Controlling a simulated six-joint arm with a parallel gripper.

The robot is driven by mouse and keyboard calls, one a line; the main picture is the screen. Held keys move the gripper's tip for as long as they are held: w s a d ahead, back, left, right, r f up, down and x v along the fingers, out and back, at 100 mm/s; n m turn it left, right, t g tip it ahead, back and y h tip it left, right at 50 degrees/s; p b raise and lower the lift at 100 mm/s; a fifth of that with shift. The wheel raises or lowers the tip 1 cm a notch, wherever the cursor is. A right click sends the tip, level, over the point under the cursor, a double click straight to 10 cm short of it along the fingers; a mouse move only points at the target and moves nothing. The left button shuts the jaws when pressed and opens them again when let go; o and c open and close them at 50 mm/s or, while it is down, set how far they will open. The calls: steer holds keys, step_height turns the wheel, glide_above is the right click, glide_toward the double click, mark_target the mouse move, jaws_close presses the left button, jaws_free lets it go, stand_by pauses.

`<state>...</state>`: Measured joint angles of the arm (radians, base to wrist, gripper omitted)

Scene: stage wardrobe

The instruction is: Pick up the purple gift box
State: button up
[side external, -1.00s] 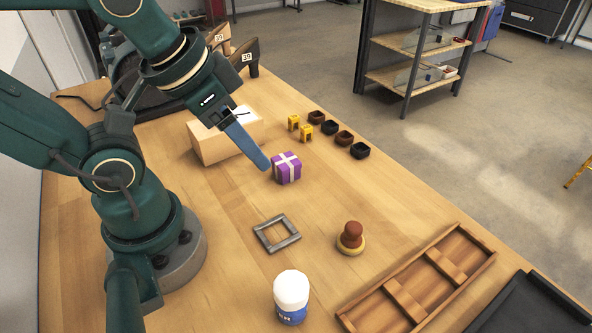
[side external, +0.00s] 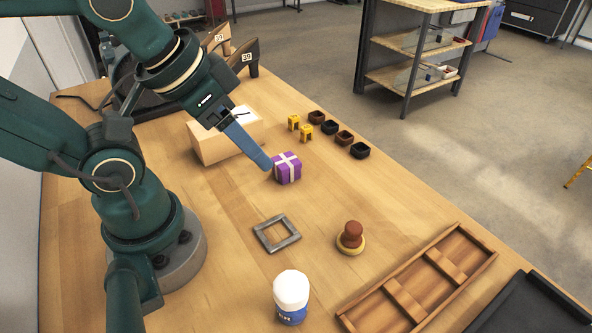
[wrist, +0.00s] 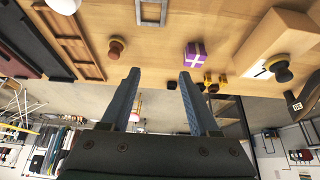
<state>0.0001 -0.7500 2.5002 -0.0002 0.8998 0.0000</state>
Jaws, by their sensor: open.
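The purple gift box (side external: 287,168) with a pale ribbon cross sits upright on the wooden table, near its middle. It also shows in the wrist view (wrist: 195,54), above and to the right of the fingertips. My gripper (side external: 268,166) has blue fingers that reach down from the upper left, their tips close beside the box. In the side view one finger hides the other. In the wrist view my gripper (wrist: 159,74) shows two fingers spread apart with nothing between them. Whether a fingertip touches the box I cannot tell.
A cardboard box (side external: 226,142) stands just behind my fingers. Yellow pieces (side external: 294,123) and small dark trays (side external: 344,138) lie behind the gift box. A grey frame (side external: 277,234), stamp (side external: 351,238), white-capped jar (side external: 291,297) and wooden tray (side external: 436,284) are nearer. Table around the frame is clear.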

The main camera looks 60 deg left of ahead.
steer(key=o, duration=0.5)
